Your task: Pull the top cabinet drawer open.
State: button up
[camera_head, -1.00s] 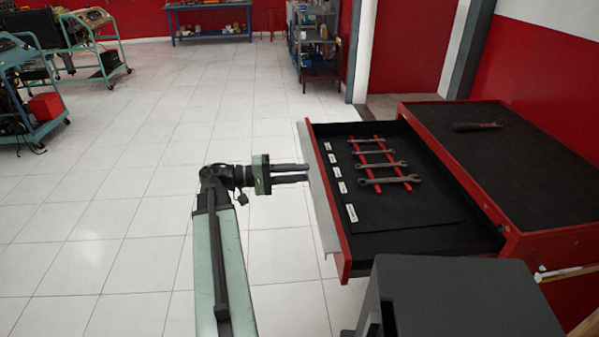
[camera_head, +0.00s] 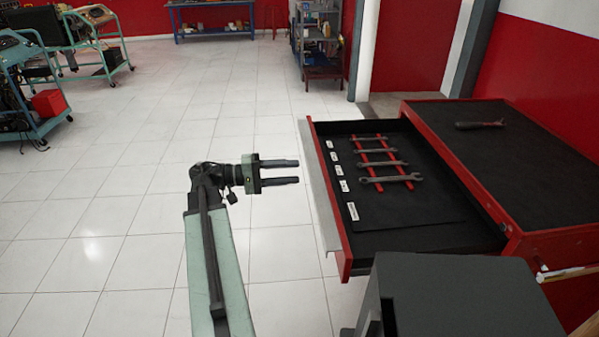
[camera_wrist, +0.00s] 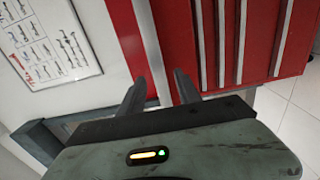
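The top drawer (camera_head: 400,240) of the red cabinet (camera_head: 560,205) is pulled well out to the left. Its light metal front lip (camera_head: 318,190) faces my gripper. My gripper (camera_head: 298,171) is open and empty, its two fingers spread, a short gap to the left of the drawer front and not touching it. In the wrist view my gripper (camera_wrist: 160,82) shows two parted fingers with nothing between them. The red cabinet front with closed lower drawers (camera_wrist: 225,40) lies beyond them.
Several wrenches (camera_head: 380,164) lie on red rails in the drawer. A dark-handled tool (camera_head: 480,125) lies on the cabinet top. A shelf rack (camera_head: 318,45) stands at the back. Tiled floor (camera_head: 110,200) is clear to the left.

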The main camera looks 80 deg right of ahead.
jog(key=shift+w+a, duration=0.25)
jog(key=shift+w, duration=0.9)
jog(key=shift+w+a, duration=0.2)
jog(key=shift+w, duration=0.9)
